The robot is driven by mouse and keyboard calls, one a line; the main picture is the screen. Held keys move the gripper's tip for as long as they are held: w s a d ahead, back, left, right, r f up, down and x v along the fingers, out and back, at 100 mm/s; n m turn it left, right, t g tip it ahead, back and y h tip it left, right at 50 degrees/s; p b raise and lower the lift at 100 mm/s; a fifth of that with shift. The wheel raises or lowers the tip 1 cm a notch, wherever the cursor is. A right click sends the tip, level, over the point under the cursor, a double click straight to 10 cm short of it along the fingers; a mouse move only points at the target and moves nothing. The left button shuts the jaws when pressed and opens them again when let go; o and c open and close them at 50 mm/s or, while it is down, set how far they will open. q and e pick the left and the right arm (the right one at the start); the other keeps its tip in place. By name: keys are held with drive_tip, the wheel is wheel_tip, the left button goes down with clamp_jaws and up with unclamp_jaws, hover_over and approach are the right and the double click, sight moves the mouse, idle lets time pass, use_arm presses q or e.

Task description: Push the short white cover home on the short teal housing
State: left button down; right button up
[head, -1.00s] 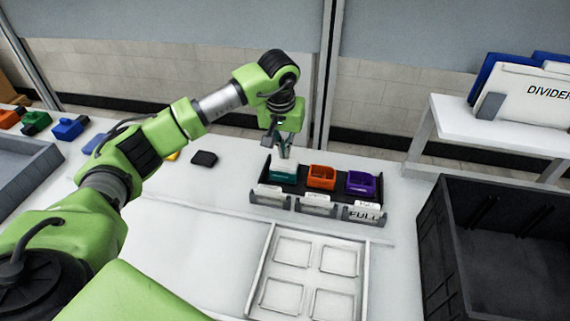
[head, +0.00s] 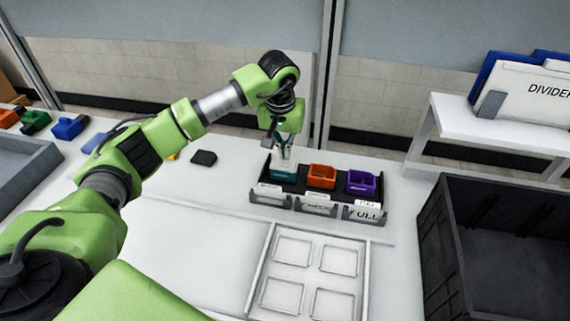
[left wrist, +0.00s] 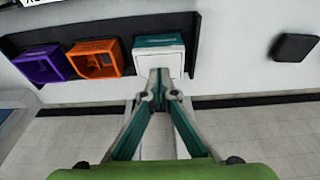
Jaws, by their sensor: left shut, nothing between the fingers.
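The short teal housing (head: 283,176) sits in the left bay of a black holder. The white cover (head: 281,165) lies on top of it. My left gripper (head: 284,155) points down from above, at the cover. In the left wrist view the gripper (left wrist: 158,76) is shut and empty, its fingertips touching or just over the near part of the cover (left wrist: 172,60). A teal strip of the housing (left wrist: 160,40) shows along the far side there. I cannot tell whether the cover is fully seated. My right gripper is in neither view.
An orange housing (head: 321,177) and a purple housing (head: 361,183) stand to the right in the holder (head: 341,180). A white tray with square recesses (head: 267,262) lies in front. A small black block (head: 204,158) sits left, and a large dark crate (head: 437,220) right.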

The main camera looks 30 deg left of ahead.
use_arm(q)
drive_tip(key=shift+f+b, duration=0.35)
drive_tip(key=shift+f, duration=0.25)
drive_tip(key=shift+s+f, duration=0.1)
drive_tip(key=shift+f, duration=0.1)
idle(0.6)
drive_tip(key=shift+r+p, duration=0.3)
drive_tip(key=shift+r, duration=0.45)
drive_tip(key=shift+r+p, duration=1.65)
drive_tip(key=shift+r, duration=1.2)
